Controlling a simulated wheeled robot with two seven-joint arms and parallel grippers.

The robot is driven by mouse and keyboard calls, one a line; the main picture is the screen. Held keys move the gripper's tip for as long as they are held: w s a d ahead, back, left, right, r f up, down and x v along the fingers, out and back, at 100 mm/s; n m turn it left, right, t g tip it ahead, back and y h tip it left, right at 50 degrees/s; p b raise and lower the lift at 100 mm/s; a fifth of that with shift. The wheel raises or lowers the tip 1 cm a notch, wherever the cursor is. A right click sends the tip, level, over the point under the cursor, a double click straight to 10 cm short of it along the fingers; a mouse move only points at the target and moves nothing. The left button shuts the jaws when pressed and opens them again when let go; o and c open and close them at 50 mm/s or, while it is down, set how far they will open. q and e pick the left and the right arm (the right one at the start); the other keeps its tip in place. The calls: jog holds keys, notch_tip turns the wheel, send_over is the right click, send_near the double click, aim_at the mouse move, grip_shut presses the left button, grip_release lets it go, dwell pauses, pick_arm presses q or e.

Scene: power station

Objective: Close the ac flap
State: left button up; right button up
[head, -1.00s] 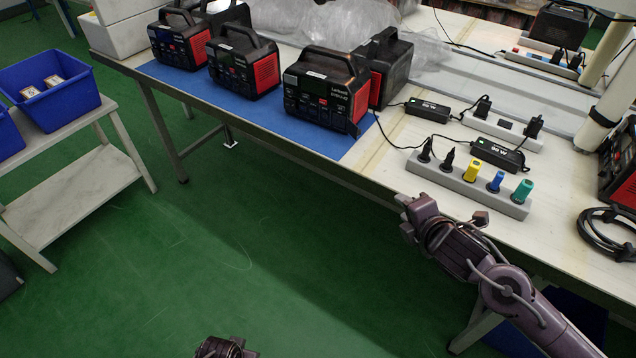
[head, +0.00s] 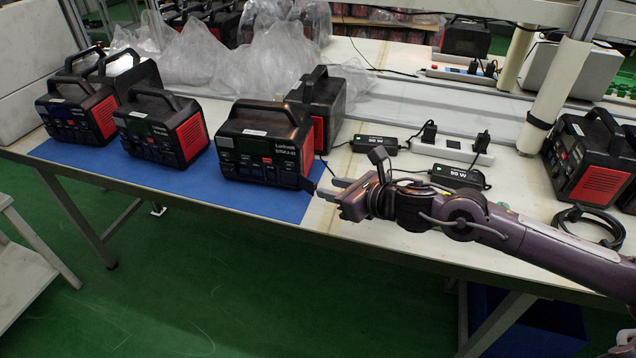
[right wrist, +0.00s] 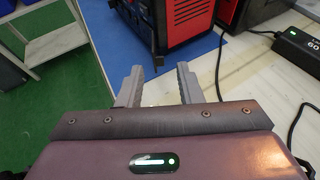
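The nearest power station (head: 262,150), black with red sides, stands upright on the blue mat (head: 215,192). A small dark flap-like piece (head: 308,184) sticks out at the lower right of its front. My right gripper (head: 330,188) is just right of the piece, in front of the station. In the right wrist view its fingers (right wrist: 160,67) are apart with nothing between them. I cannot tell whether a finger touches the piece. My left gripper is out of view.
More power stations (head: 160,130) stand left of it and one (head: 322,100) close behind. Black adapters (head: 458,176) and a white power strip (head: 450,150) lie at the right with cables. Plastic bags (head: 270,60) lie behind.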

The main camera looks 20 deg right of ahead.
aim_at(316, 185)
jog(key=shift+x, duration=2.35)
jog(key=shift+s, duration=0.1)
grip_shut()
